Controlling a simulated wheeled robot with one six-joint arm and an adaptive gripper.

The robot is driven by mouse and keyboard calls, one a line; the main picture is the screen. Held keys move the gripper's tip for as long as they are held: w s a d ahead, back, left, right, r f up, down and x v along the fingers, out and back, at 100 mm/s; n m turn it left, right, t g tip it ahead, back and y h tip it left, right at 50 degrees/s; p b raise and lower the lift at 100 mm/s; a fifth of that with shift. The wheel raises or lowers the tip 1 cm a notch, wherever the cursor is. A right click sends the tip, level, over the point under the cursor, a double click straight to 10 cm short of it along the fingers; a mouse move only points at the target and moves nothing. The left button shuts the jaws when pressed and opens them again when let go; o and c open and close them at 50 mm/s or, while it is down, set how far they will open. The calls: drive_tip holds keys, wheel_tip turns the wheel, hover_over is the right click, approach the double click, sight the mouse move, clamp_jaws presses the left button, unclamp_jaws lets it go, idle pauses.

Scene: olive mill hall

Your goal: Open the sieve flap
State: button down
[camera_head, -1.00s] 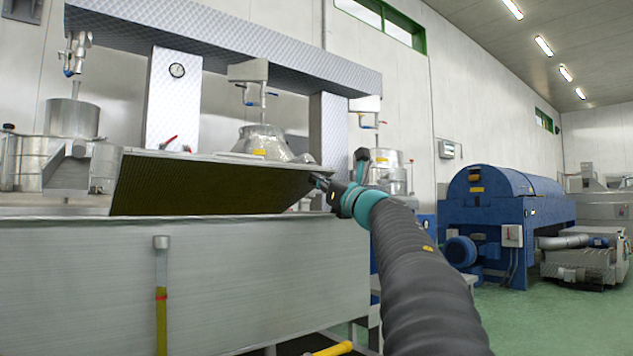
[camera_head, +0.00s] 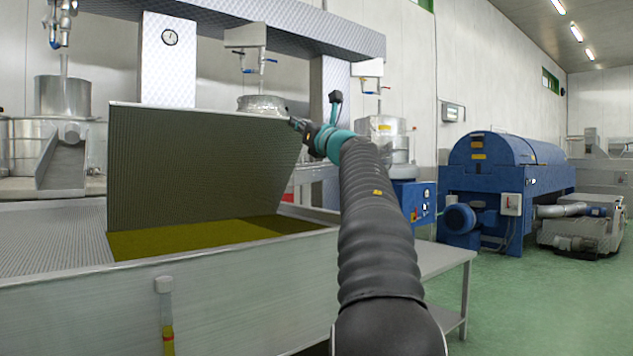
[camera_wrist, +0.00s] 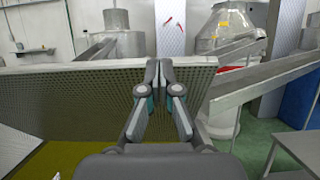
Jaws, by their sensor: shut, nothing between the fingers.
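The sieve flap (camera_head: 200,165), a dark perforated panel with a pale top edge, stands steeply raised over the steel tank (camera_head: 225,300). Yellow-green liquid (camera_head: 190,238) shows in the opening below it. My gripper (camera_head: 296,124) is at the flap's upper right corner. In the wrist view my gripper (camera_wrist: 154,64) is shut and empty, its fingertips overlapping the flap's (camera_wrist: 75,100) top edge near the right end. Whether the fingertips touch the flap is hard to tell.
A fixed perforated sheet (camera_head: 50,238) covers the tank's left part. Steel vessels (camera_head: 62,115) with chutes stand behind. A steel side table (camera_head: 445,262) is right of the tank. A blue machine (camera_head: 505,185) stands farther right, with open green floor before it.

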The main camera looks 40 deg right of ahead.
drive_tip(key=shift+w+a+r, duration=0.1)
drive_tip(key=shift+w+r, duration=0.45)
drive_tip(key=shift+w, duration=0.15)
drive_tip(key=shift+w+a+r, duration=0.1)
drive_tip(key=shift+w+r, duration=0.4)
drive_tip(key=shift+w, duration=0.2)
drive_tip(key=shift+d, duration=0.1)
drive_tip(key=shift+f, duration=0.1)
